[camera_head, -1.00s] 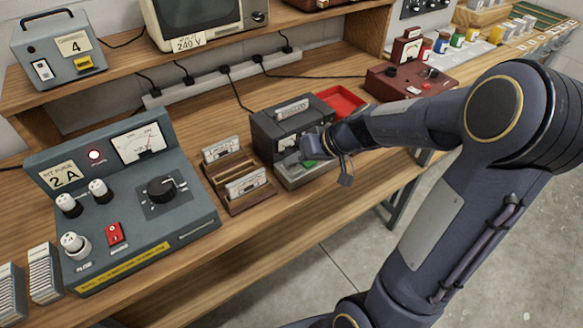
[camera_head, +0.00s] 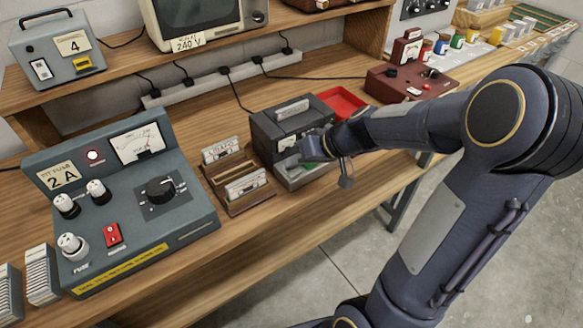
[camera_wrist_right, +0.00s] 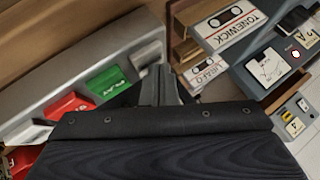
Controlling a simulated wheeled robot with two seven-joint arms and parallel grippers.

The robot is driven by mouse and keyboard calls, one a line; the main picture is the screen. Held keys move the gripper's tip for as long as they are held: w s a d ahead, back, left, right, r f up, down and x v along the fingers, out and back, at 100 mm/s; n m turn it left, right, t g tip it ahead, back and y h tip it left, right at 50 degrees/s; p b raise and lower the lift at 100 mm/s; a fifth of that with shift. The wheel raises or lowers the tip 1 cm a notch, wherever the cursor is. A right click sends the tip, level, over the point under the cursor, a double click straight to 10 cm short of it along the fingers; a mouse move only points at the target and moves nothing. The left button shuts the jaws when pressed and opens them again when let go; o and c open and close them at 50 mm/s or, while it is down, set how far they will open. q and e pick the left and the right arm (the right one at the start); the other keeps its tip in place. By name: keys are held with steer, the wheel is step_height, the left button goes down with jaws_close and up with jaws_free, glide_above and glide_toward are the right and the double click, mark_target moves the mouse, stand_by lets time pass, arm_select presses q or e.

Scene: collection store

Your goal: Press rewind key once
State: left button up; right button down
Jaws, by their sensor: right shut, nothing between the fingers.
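The dark cassette recorder (camera_head: 268,133) stands on the bench with its row of keys along the front. My right gripper (camera_head: 312,150) is over that key row, shut and empty. In the right wrist view, my gripper's closed fingertips (camera_wrist_right: 160,82) are at the key row beside the green PLAY key (camera_wrist_right: 108,82). A red key (camera_wrist_right: 68,105) sits further left. I cannot read a rewind label; the fingers hide the part of the row beneath them. I cannot tell whether the fingertips touch a key. My left gripper is not in view.
A wooden rack with cassettes (camera_head: 245,186) stands just left of the recorder. A red tray (camera_head: 343,101) lies behind it, and a dark red device (camera_head: 405,84) is to the right. A large grey meter unit (camera_head: 125,200) fills the bench's left.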

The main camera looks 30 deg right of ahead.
mark_target(296, 170)
steer(key=shift+f, duration=0.15)
stand_by(0.4)
steer(key=shift+r+p, duration=0.35)
steer(key=shift+r, duration=0.5)
steer(key=shift+r+p, duration=1.8)
steer(key=shift+r, duration=0.8)
steer(key=shift+f, duration=0.1)
